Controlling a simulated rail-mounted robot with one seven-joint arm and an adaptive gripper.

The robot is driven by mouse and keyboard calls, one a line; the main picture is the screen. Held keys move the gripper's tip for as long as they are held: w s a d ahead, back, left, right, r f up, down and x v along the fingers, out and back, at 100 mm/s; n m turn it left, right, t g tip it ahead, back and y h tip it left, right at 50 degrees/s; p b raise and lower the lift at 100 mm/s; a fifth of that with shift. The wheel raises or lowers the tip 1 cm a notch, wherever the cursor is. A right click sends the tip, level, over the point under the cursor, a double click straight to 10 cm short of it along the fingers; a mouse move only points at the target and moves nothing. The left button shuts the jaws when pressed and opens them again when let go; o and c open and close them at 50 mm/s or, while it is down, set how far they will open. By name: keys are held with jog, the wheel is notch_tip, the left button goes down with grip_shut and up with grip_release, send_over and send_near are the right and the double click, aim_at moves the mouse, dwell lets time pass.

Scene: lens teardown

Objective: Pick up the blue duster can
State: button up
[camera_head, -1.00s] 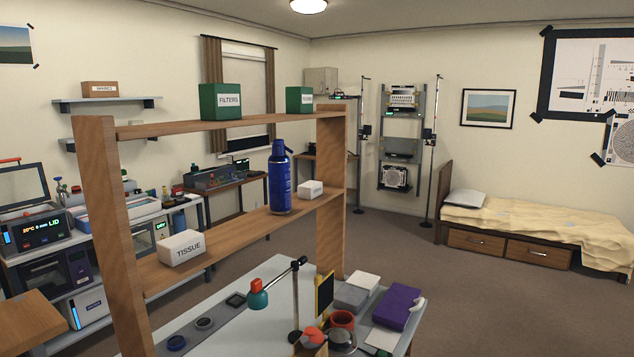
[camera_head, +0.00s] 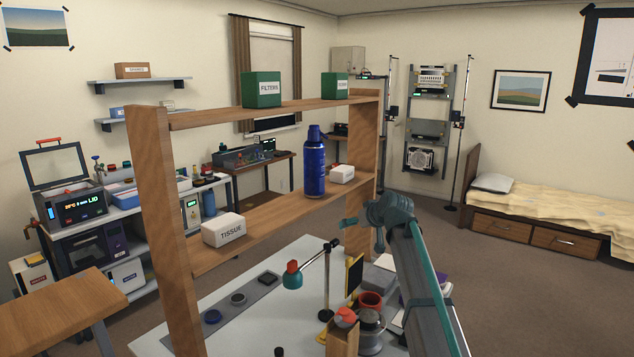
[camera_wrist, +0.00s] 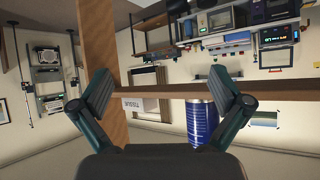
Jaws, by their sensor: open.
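The blue duster can (camera_head: 314,164) stands upright on the middle board of the wooden shelf (camera_head: 262,217), close to a small white box (camera_head: 342,174). My gripper (camera_head: 362,222) is to the right of the can in the head view, in front of the shelf's right post and lower than the can. The wrist view is upside down. There the can (camera_wrist: 202,122) shows beyond the right finger, partly hidden by it. My gripper (camera_wrist: 163,90) has its two fingers spread wide with nothing between them, apart from the can.
A white tissue box (camera_head: 223,229) sits left on the same board. Green boxes (camera_head: 262,89) stand on the top board (camera_head: 300,108). The right post (camera_head: 362,150) is near my gripper.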

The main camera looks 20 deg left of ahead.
aim_at(317, 162)
jog(key=a+r+n+y, duration=0.1)
jog(key=a+r, duration=0.2)
jog(key=r, duration=0.4)
jog(key=a+r+t+y, duration=0.1)
jog(key=a+r, duration=0.3)
jog(key=r, duration=0.2)
jog(key=a+r+n+y, duration=0.1)
jog(key=a+r, duration=0.2)
jog(key=r, duration=0.4)
jog(key=p+x, duration=0.2)
jog(key=x, duration=0.3)
jog(key=shift+a+f, duration=0.15)
jog(key=p+x, duration=0.2)
jog(key=x, duration=0.1)
jog(key=p+x, duration=0.1)
jog(key=shift+w+f, duration=0.2)
jog(key=shift+w, duration=0.4)
jog(key=shift+w+a+f, duration=0.15)
jog(key=shift+a+f, duration=0.15)
jog(key=c, duration=1.7)
